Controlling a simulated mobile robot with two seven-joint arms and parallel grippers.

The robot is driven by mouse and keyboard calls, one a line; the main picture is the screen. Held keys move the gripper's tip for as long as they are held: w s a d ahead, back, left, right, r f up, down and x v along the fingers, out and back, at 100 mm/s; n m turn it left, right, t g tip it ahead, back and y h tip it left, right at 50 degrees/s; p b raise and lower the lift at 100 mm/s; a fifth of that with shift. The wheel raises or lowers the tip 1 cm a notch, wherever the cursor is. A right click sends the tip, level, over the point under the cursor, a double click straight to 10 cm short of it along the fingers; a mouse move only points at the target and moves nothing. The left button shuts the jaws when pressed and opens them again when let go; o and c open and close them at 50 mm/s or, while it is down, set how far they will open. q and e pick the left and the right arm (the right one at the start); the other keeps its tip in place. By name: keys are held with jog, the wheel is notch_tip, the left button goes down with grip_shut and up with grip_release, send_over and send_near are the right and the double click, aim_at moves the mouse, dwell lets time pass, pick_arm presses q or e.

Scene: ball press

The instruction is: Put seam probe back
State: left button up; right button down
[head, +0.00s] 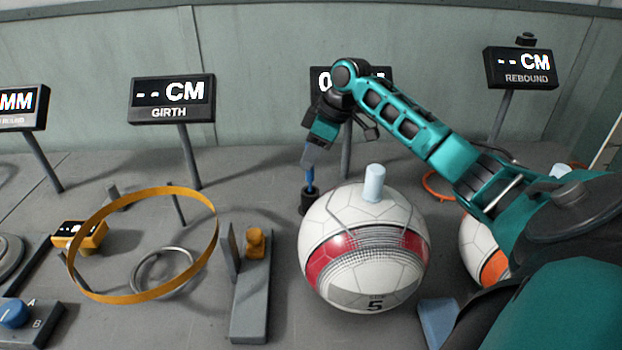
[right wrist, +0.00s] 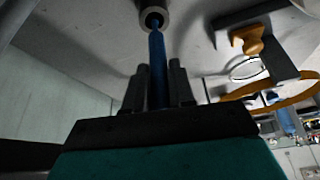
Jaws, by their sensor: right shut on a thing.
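The seam probe (head: 310,179) is a slim blue rod, upright at the back of the table behind the ball. Its lower end is at the mouth of a small dark cup-like holder (head: 309,202). In the right wrist view the blue probe (right wrist: 156,70) runs from between my fingers to the round opening of the holder (right wrist: 154,17). How deep the tip sits inside I cannot tell. My right gripper (right wrist: 160,85) is shut on the probe; in the head view the gripper (head: 308,158) is above the holder. My left gripper is not in view.
A white and red ball (head: 364,250) with a pale cylinder (head: 375,183) on top stands just in front of the holder. An orange hoop (head: 215,230) and a grey clamp stand (head: 251,300) are to the left. Display signs (head: 172,99) stand behind. Another ball (head: 480,250) is at right.

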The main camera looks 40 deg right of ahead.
aim_at(311, 179)
jog(key=shift+f, duration=0.6)
notch_tip(311, 179, down, 4)
jog(key=shift+f+b, duration=0.1)
jog(key=shift+b, duration=0.4)
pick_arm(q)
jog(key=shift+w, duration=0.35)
pick_arm(e)
jog(key=c, duration=1)
grip_release()
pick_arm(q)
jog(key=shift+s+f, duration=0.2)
pick_arm(e)
jog(key=shift+o, duration=0.2)
